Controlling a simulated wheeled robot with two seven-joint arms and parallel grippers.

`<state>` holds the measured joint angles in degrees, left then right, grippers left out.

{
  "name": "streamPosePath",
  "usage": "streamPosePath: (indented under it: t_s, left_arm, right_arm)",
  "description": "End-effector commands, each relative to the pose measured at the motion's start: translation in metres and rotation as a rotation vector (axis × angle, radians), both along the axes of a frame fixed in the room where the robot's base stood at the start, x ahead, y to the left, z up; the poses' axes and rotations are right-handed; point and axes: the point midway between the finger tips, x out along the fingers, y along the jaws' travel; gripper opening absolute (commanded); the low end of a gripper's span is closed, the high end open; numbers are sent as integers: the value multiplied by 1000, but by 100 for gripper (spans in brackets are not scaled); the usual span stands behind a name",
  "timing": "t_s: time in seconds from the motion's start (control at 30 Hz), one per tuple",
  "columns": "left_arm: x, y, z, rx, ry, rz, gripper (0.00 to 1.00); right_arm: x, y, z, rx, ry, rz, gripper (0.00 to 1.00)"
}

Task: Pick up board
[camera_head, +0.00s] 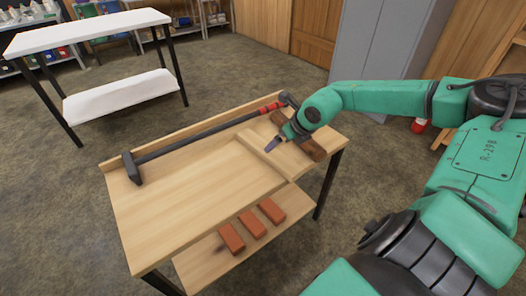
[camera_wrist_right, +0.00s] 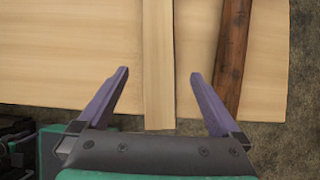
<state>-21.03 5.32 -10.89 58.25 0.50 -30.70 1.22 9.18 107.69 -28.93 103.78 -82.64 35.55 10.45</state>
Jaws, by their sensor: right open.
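A narrow pale wooden board (camera_wrist_right: 157,45) lies on the wooden workbench (camera_wrist_right: 60,60). In the head view the board (camera_head: 262,168) appears as a light strip on the right part of the bench top. My right gripper (camera_head: 275,142) is over that part of the bench. In the right wrist view my right gripper (camera_wrist_right: 159,75) is open and empty, with one finger on each side of the board in the picture. I cannot tell how far the fingers are above it. My left gripper is in neither view.
A dark brown wooden piece (camera_wrist_right: 232,50) lies right of the board. A long-handled hammer (camera_head: 180,146) lies along the bench's back edge. Several red bricks (camera_head: 251,224) sit on the shelf below. A white table (camera_head: 90,30) stands behind left, with open floor between.

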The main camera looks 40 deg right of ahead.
Motion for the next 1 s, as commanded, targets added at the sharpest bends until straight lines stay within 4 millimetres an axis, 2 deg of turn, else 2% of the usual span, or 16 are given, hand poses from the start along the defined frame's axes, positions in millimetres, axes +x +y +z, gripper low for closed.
streamPosePath:
  t_s: [0.03, 0.07, 0.37, 0.7, 0.9, 0.93, 1.0]
  left_arm:
    - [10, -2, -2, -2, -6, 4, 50]
    - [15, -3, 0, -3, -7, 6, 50]
    - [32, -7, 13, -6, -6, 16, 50]
    - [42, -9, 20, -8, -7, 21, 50]
    - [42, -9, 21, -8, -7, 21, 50]
    - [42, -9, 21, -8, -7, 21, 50]
    - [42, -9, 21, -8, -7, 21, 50]
  right_arm:
    - [7, 2, -18, 9, 1, 1, 100]
    - [11, 2, -25, 10, 1, -2, 100]
    - [27, 1, -40, 5, -4, -1, 100]
    - [53, 1, -77, 4, -4, 0, 100]
    - [53, 0, -78, 1, -2, 1, 100]
    - [53, 0, -78, 1, -1, 1, 96]
    - [53, 0, -78, 1, -1, 1, 69]
